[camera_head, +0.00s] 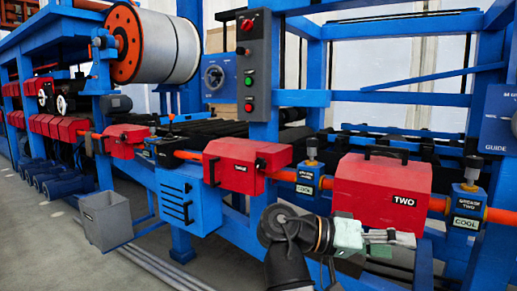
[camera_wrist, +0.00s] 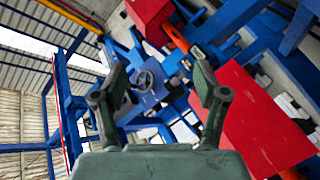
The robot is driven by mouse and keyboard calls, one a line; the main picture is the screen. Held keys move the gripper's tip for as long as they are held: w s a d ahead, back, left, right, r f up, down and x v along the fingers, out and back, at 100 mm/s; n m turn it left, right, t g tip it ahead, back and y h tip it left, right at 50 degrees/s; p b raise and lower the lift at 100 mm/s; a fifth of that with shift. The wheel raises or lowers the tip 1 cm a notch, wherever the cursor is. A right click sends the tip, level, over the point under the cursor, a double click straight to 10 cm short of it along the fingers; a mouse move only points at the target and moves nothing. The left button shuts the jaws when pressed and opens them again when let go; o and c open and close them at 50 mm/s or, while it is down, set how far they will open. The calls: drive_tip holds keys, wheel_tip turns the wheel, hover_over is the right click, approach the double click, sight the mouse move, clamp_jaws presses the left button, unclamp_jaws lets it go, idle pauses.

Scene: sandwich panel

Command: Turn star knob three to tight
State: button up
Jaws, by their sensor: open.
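No knob marked three can be read in either view. In the wrist view a dark round knob or wheel (camera_wrist: 145,79) sits on a blue panel, seen in the gap between my fingers and apart from them. My gripper (camera_wrist: 160,78) is open and empty, with its two pads spread. In the head view my gripper (camera_head: 402,238) points right, in front of the red box marked TWO (camera_head: 375,193). A dark knob (camera_head: 261,164) sticks out of the side of another red box (camera_head: 236,160); its number cannot be read.
A blue GUIDE panel (camera_head: 499,117) is cut off at the right edge. Open floor lies at front left.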

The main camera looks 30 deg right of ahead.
drive_tip(key=w+a+r+n+t+h+p, duration=0.1)
drive_tip(key=w+a+r+n+t+p, duration=0.15)
drive_tip(key=w+n+p, duration=0.4)
drive_tip(key=w+a+r+n+t+h+p, duration=0.2)
drive_tip(key=w+a+r+n+p, duration=0.15)
drive_tip(key=w+p, duration=0.5)
drive_tip(key=w+a+r+n+t+h+p, duration=0.15)
drive_tip(key=w+r+n+p, duration=0.25)
drive_tip(key=w+p, duration=0.4)
drive_tip(key=n+t+y+p, duration=0.3)
drive_tip(key=n+t+p, duration=0.6)
drive_tip(key=n, duration=1.5)
approach(259, 162)
drive_tip(key=shift+t, duration=0.9)
drive_tip(key=x, duration=0.6)
drive_tip(key=s+b+x, duration=0.1)
drive_tip(key=x, duration=0.2)
drive_tip(key=shift+w+d+f, duration=0.15)
drive_tip(key=shift+d+f, duration=0.25)
drive_tip(key=shift+d, duration=0.1)
drive_tip(key=c, duration=1.1)
